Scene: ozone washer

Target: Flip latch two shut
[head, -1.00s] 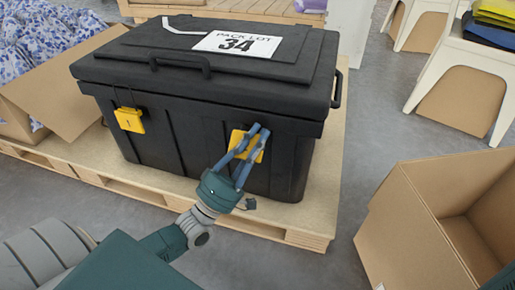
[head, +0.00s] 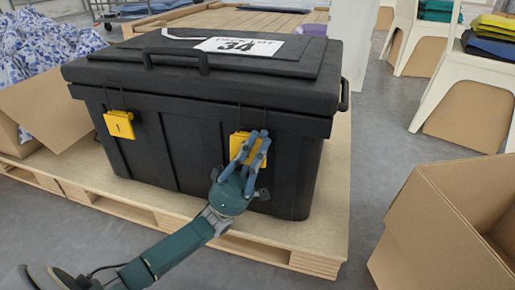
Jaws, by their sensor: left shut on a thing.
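A black lidded box (head: 215,125) has its lid down, with a paper label reading 34 on top. Two yellow latches hang on its front. The left latch (head: 119,124) bears a mark like 1. The right latch (head: 236,141), likely latch two, is partly covered by my left gripper (head: 258,140). The blue-grey fingers are closed on this latch from the front. Its marking is hidden, and I cannot tell whether it is fully flat against the box. My right gripper is not in view.
The box stands on a wooden pallet (head: 322,225). An open carton (head: 440,225) is at the right front; another (head: 62,110) with blue-patterned cloth is at left. White chairs (head: 480,75) stand behind at right. Grey floor is clear between pallet and right carton.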

